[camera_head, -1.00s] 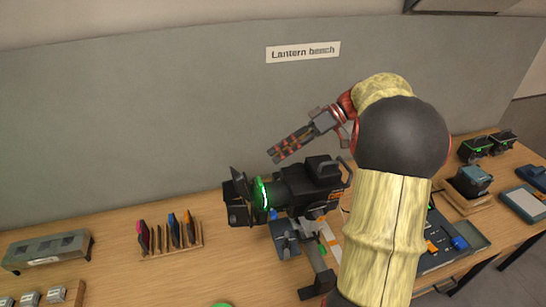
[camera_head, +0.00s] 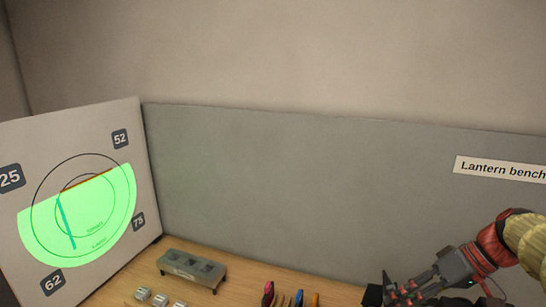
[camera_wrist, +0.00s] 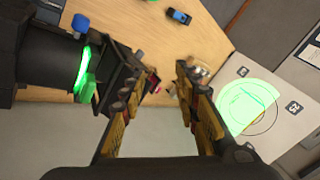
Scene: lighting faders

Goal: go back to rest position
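My gripper (camera_head: 405,294) shows at the bottom right of the head view, at the end of my arm, beside a black part of the lantern (camera_head: 373,296) that the frame edge mostly cuts off. In the wrist view my gripper (camera_wrist: 158,72) has its two fingers apart, with nothing held between them. The black lantern (camera_wrist: 40,55) with its green glowing ring (camera_wrist: 82,70) is close on the left of the fingers in that view. I cannot tell whether the gripper touches it.
A target board (camera_head: 105,160) with a green light patch stands at the left; it also shows in the wrist view (camera_wrist: 262,115). A grey case (camera_head: 192,269) and coloured filters (camera_head: 290,297) sit on the wooden bench (camera_head: 250,285). The sign (camera_head: 500,169) is on the grey wall panel.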

